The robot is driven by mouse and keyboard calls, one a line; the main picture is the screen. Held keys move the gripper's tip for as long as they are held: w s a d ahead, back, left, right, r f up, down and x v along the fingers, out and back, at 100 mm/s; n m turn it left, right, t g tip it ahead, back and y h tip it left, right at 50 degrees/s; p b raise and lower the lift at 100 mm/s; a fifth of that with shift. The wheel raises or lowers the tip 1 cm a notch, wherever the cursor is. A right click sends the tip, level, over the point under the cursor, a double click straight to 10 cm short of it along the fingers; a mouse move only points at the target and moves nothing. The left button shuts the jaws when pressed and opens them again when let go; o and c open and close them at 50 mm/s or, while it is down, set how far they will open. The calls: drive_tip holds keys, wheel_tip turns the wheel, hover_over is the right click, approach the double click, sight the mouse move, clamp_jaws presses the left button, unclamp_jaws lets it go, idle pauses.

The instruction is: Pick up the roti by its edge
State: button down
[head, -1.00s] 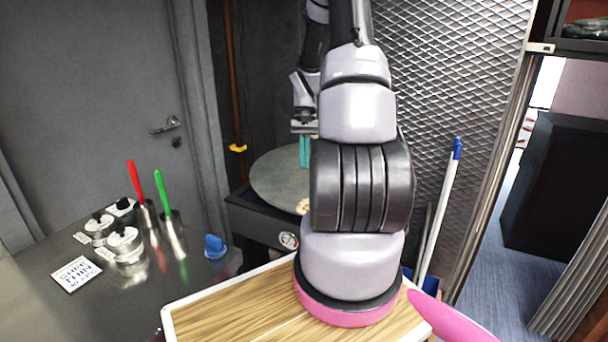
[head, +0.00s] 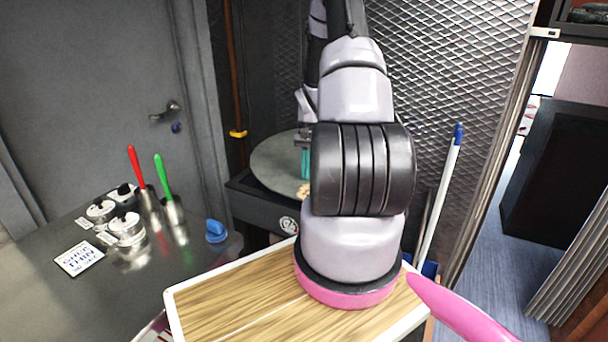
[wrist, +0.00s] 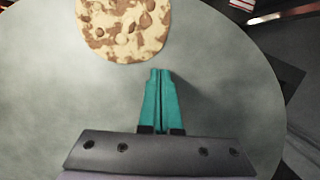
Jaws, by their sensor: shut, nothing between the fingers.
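The roti (wrist: 124,28) is a pale flatbread with brown spots, lying flat on a round grey plate (wrist: 60,100) in the wrist view. Its far part is cut off by the top of that view. My gripper (wrist: 160,72) has teal fingers, shut together and empty. The fingertips are just short of the roti's near edge, slightly to its right, with a small gap in the picture. In the head view, only a bit of the roti (head: 304,190) shows beside my arm, on the round plate (head: 272,163). The teal fingers (head: 305,165) are partly hidden there by my arm.
A steel counter (head: 60,300) at left holds a red-handled tool (head: 136,166), a green-handled tool (head: 161,175), jars (head: 127,229) and a card (head: 79,259). A dark mesh wall (head: 440,80) stands behind. A white pole (head: 440,190) leans at right.

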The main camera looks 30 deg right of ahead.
sight(301, 187)
drive_tip(key=shift+s+a, duration=0.7)
drive_tip(key=shift+a, duration=0.05)
drive_tip(key=shift+s+a, duration=0.8)
drive_tip(key=shift+a, duration=0.05)
drive_tip(key=shift+r, duration=0.1)
